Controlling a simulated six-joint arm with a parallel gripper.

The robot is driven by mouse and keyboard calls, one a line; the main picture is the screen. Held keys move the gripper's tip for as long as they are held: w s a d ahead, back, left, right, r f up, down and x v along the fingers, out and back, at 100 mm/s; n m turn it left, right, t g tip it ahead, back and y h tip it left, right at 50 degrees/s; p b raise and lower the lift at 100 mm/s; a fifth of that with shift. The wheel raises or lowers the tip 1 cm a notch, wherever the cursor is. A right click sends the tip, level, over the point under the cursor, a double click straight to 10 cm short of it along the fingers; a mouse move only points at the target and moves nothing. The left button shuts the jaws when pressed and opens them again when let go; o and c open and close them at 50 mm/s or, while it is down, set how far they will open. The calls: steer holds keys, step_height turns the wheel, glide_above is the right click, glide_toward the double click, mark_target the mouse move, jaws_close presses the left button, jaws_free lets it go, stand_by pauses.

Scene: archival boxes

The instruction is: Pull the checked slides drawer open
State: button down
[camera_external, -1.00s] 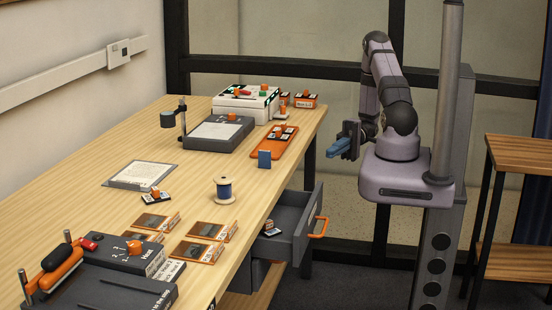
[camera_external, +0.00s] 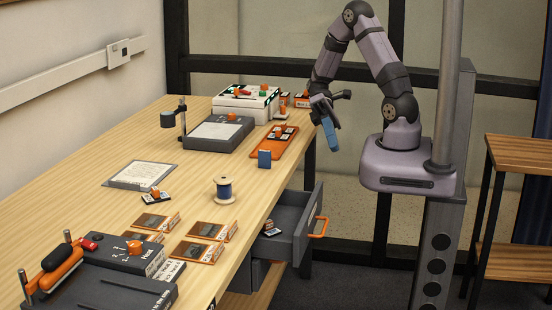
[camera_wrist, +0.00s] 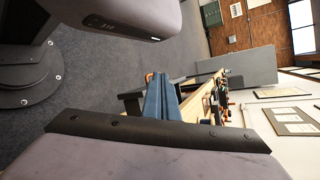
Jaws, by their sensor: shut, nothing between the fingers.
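A dark grey drawer (camera_external: 294,231) under the table stands pulled out, with an orange handle (camera_external: 318,227) on its front. A small dark and white item (camera_external: 271,232) shows inside it. I cannot read a label on the drawer, so I cannot tell from one whether it is the checked slides drawer. My gripper (camera_external: 333,146) has blue fingers, shut and empty, pointing down in the air beyond the table's right edge. It is above and apart from the handle. In the wrist view the shut blue fingers (camera_wrist: 160,98) show in the middle; the drawer is not clear there.
The wooden table (camera_external: 110,208) holds a blue spool (camera_external: 223,190), several orange-framed slides, an orange tray (camera_external: 272,141), a small blue block (camera_external: 264,159) and a white box (camera_external: 246,103). A wooden shelf stand (camera_external: 518,152) is at right. Space right of the drawer is clear.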

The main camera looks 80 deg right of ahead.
steer(key=w+a+n+g+h+p, duration=0.1)
steer(key=w+a+g+h+p, duration=0.2)
steer(key=h, duration=0.5)
step_height(320, 180, up, 3)
steer(key=t+h+p, duration=0.2)
steer(key=t+h, duration=0.1)
steer(key=h, duration=0.1)
glide_above(306, 193)
steer(key=w+a, duration=0.1)
steer(key=w, duration=0.2)
steer(key=shift+n+t, duration=0.3)
steer(key=shift+n, duration=0.1)
steer(key=shift+w+f+x, duration=0.15)
steer(key=shift+w+x, duration=0.25)
steer(key=shift+x, duration=2.1)
steer(key=shift+w+f+x, duration=0.15)
steer(key=shift+w+x, duration=0.2)
steer(key=shift+x, duration=2.15)
steer(key=shift+w+f+x, duration=0.15)
steer(key=shift+w+x, duration=0.25)
steer(key=shift+x, duration=2.1)
steer(key=shift+a, duration=0.1)
steer(key=s+p, duration=0.1)
steer(key=s, duration=0.8)
steer(key=shift+r+p, duration=0.1)
steer(key=shift+p, duration=0.2)
steer(key=p+v, duration=0.9)
steer(key=v, duration=0.1)
steer(key=shift+p, duration=0.4)
